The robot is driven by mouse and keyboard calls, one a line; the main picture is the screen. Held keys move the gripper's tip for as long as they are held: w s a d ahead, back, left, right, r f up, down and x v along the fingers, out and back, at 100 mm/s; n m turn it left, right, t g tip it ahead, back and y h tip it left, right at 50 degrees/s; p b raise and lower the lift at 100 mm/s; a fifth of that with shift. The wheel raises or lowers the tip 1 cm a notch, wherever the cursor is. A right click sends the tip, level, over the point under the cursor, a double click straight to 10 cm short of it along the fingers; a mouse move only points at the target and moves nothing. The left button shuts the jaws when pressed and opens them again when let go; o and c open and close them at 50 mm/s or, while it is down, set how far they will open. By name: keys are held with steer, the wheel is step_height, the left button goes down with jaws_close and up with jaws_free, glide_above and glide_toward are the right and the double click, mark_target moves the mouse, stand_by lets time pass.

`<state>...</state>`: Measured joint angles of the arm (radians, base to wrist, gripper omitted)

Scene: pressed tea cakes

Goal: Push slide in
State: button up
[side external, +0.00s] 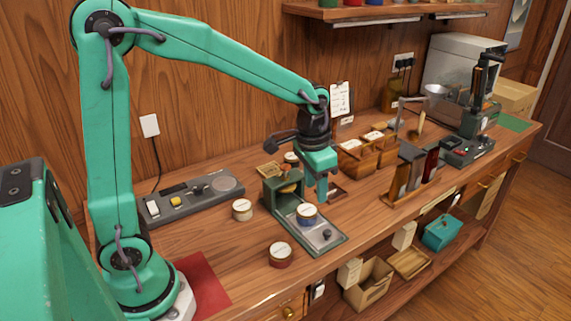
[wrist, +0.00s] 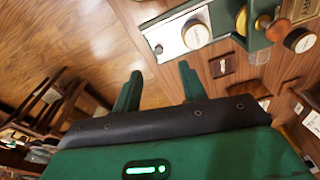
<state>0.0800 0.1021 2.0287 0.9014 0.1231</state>
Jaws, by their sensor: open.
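The green press (side external: 285,190) stands on the bench with its silver slide (side external: 318,237) out toward the front. A blue-banded tin (side external: 307,213) with a pale lid sits on the slide, and a dark knob (side external: 327,235) is near its front end. In the wrist view the slide (wrist: 174,44), tin (wrist: 196,34) and knob (wrist: 158,49) are at the upper right. My gripper (side external: 321,194) is above the bench, behind and right of the slide in the side view. Its fingers (wrist: 158,85) are apart and empty, not touching the slide.
A cream tin (side external: 242,210) and a red-banded tin (side external: 280,256) stand left and in front of the press. A grey panel (side external: 195,198) lies at the back left. Wooden boxes (side external: 368,150) and a wooden stand (side external: 405,178) are to the right. The front bench edge is close to the slide.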

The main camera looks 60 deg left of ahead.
steer(key=g, duration=0.1)
glide_above(327, 231)
steer(key=shift+m, duration=0.3)
step_height(327, 231, down, 6)
steer(key=shift+d+r, duration=0.1)
steer(key=shift+f, duration=3.9)
jaws_close()
